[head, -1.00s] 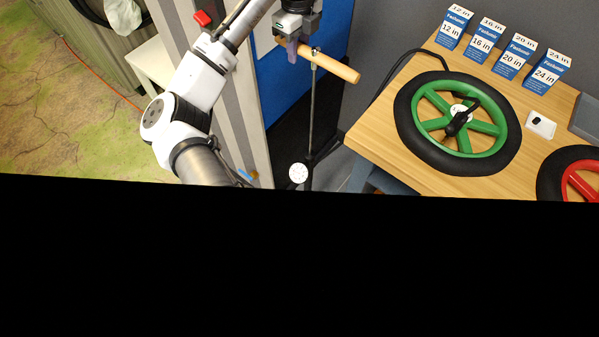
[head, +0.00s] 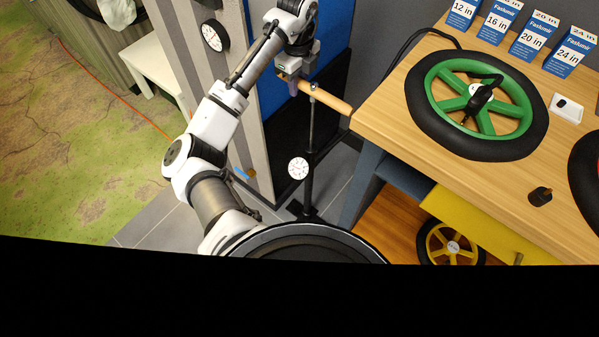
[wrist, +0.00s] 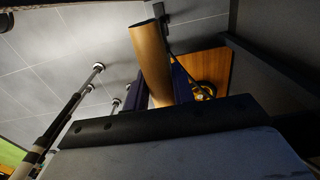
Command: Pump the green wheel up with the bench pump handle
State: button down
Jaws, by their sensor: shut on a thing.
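The bench pump stands on the floor left of the workbench, with a wooden bar handle (head: 328,98), a thin rod (head: 311,125) and a white dial gauge (head: 298,168) low down. My gripper (head: 296,84) is shut on the left part of the handle. In the wrist view, the handle (wrist: 150,62) passes between my dark blue fingers (wrist: 160,85). The green wheel (head: 490,127), with a black tyre, lies flat on the workbench. A black hose fitting (head: 478,98) sits over its hub area. The gauge reading is too small to tell.
The wooden workbench (head: 400,125) is right of the pump. Blue size boxes (head: 500,22) line its back. A white tray (head: 566,107), a small black part (head: 540,196) and a red wheel lie on it. A yellow wheel (head: 450,245) is below. A partition (head: 250,130) stands to the left.

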notch_tip(320, 180, down, 19)
jog(key=b, duration=0.9)
jog(key=shift+s, duration=0.15)
jog(key=shift+r, duration=0.1)
jog(key=r+p, duration=1)
jog(key=r, duration=0.2)
jog(key=r+p, duration=1)
jog(key=r, duration=0.2)
jog(key=shift+w+r, duration=0.2)
jog(key=shift+r, duration=0.15)
notch_tip(320, 180, up, 11)
jog(key=shift+b, duration=0.3)
